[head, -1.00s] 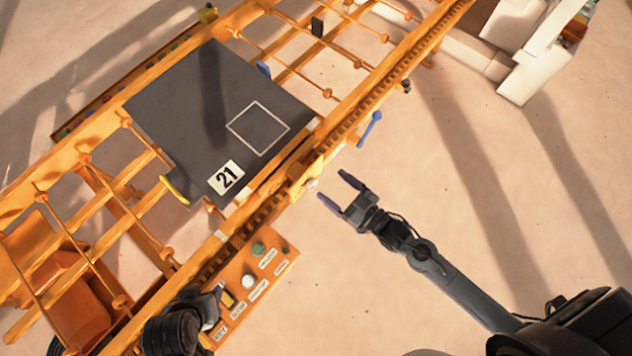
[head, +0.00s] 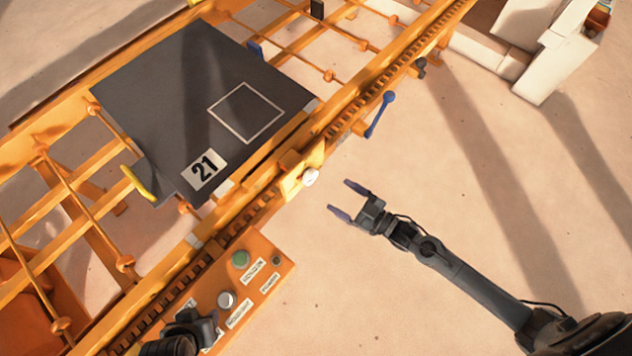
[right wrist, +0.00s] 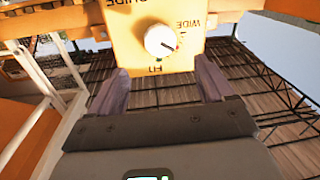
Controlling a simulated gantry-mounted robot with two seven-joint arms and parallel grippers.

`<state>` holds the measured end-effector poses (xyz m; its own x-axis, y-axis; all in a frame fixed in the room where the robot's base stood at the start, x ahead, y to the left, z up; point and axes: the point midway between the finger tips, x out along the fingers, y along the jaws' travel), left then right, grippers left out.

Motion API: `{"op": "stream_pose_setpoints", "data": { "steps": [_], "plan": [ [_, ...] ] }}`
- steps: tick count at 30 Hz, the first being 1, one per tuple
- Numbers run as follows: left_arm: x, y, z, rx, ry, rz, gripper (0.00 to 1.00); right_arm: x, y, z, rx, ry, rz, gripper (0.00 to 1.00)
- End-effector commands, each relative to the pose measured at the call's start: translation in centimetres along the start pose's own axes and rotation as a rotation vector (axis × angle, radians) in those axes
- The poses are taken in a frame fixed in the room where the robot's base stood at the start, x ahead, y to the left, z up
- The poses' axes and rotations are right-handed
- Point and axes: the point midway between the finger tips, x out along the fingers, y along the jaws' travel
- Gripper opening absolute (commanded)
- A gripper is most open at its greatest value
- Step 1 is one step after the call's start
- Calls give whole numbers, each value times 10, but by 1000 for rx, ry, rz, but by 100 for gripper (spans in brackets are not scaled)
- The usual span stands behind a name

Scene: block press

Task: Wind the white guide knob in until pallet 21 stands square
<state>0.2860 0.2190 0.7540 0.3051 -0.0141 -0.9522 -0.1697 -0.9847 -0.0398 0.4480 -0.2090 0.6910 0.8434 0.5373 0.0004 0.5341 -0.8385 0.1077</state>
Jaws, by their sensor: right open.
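Pallet 21 (head: 150,120) is a dark plate with a white square outline and a "21" label, lying on the orange conveyor frame. I cannot tell for sure whether it is square to the rails. The white guide knob (head: 310,177) sits on a yellow block at the near rail. In the right wrist view the knob (right wrist: 161,41) shows a dark pointer mark and lettering around it, upside down. My right gripper (head: 343,197) is open and empty, its fingers pointing at the knob, apart from it. My left gripper (head: 207,322) is over the button panel's lower end; its fingers are unclear.
The orange button panel (head: 262,284) carries a green button (head: 241,259) and a white button (head: 227,299). A blue lever (head: 380,114) stands out from the near rail, beyond the knob.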

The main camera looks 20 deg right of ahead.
Motion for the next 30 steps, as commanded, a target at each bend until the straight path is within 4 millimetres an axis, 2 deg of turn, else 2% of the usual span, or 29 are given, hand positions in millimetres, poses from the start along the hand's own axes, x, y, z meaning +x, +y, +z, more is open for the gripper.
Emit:
{"op": "stream_pose_setpoints", "data": {
  "steps": [12, 18, 24, 30],
  "plan": [
    [16, 3, 4, -11, 3, 9, 43, 65, 0, 1, 0, 3, 1, 81],
    [21, 4, 6, -13, 3, 10, 43, 88, 0, 1, 1, 1, 0, 81],
    [23, 4, 6, -11, 3, 8, 43, 97, 0, 0, 1, -1, 0, 81],
    [23, 2, 7, -4, 2, 3, 43, 98, 0, 0, 1, -1, 0, 81]
  ]
}}
